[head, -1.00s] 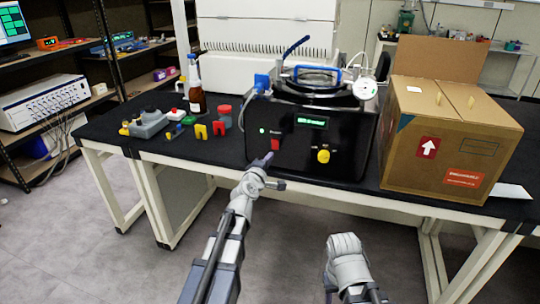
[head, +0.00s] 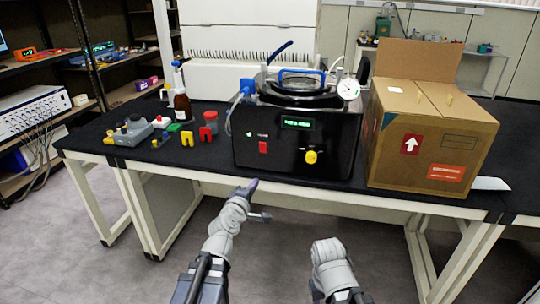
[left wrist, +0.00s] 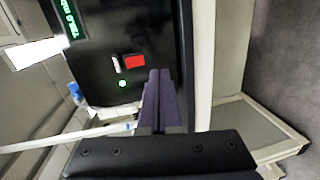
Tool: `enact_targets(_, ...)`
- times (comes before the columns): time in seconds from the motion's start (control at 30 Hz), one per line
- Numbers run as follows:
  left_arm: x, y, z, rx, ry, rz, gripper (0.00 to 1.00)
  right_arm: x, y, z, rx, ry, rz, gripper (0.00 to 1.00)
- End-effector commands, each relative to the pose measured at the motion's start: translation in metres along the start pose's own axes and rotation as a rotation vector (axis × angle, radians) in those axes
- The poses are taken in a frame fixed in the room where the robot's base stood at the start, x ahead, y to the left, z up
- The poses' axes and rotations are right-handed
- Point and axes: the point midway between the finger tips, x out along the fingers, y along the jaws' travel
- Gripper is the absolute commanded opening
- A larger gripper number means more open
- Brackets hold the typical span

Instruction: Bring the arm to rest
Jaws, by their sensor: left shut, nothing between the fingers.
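My left gripper (head: 249,187) is in front of the table's front edge, below the front panel of the black freeze dryer (head: 225,152). Its fingers are shut with nothing between them. In the left wrist view the dark purple fingers (left wrist: 155,88) lie together, pointing toward the dryer's panel, apart from it as seen in the head view. The red switch (head: 263,147) shows beside a lit green lamp (head: 249,134); the switch is also in the left wrist view (left wrist: 135,61). My right arm (head: 330,262) is low at the bottom; its fingertips cannot be made out.
An open cardboard box (head: 425,150) stands right of the dryer. The table's front edge (head: 330,193) runs below. The floor in front is clear.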

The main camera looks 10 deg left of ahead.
Motion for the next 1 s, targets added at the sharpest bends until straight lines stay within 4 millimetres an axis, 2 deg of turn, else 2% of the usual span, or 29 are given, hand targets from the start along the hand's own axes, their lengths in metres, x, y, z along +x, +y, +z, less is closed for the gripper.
enact_targets(0.07,0.0,-0.014,0.033,0.103,-0.092,-0.062,0.0,0.0,0.0,0.0,0.0,0.0,0.0,0.5)
enact_targets(0.17,-0.009,-0.047,0.089,0.319,-0.274,-0.189,0.0,0.0,0.0,0.0,0.0,0.0,0.0,0.5)
enact_targets(0.2,-0.017,-0.065,0.112,0.423,-0.357,-0.249,0.0,0.0,0.0,0.0,0.0,0.0,0.0,0.5)
enact_targets(0.3,-0.047,-0.111,0.157,0.69,-0.573,-0.407,0.0,0.0,0.0,0.0,0.0,0.0,0.0,0.5)
enact_targets(0.4,-0.084,-0.152,0.179,0.927,-0.765,-0.559,0.0,0.0,0.0,0.0,0.0,0.0,0.0,0.5)
enact_targets(0.5,-0.119,-0.179,0.185,1.113,-0.918,-0.691,0.0,0.0,0.0,0.0,0.0,0.0,0.0,0.5)
enact_targets(0.6,-0.149,-0.197,0.182,1.257,-1.041,-0.81,0.0,0.0,0.0,0.0,0.0,0.0,0.0,0.5)
enact_targets(0.8,-0.203,-0.211,0.167,1.476,-1.242,-1.033,0.0,0.0,0.0,0.0,0.0,0.0,0.0,0.5)
enact_targets(0.83,-0.21,-0.211,0.164,1.503,-1.269,-1.068,0.0,0.0,0.0,0.0,0.0,0.0,0.0,0.5)
enact_targets(0.9,-0.211,-0.186,0.162,1.49,-1.259,-1.058,0.0,-0.025,0.002,0.002,0.0,0.0,0.0,0.5)
enact_targets(1.0,-0.214,-0.167,0.161,1.488,-1.257,-1.057,0.0,-0.044,0.004,0.003,0.0,0.0,0.0,0.5)
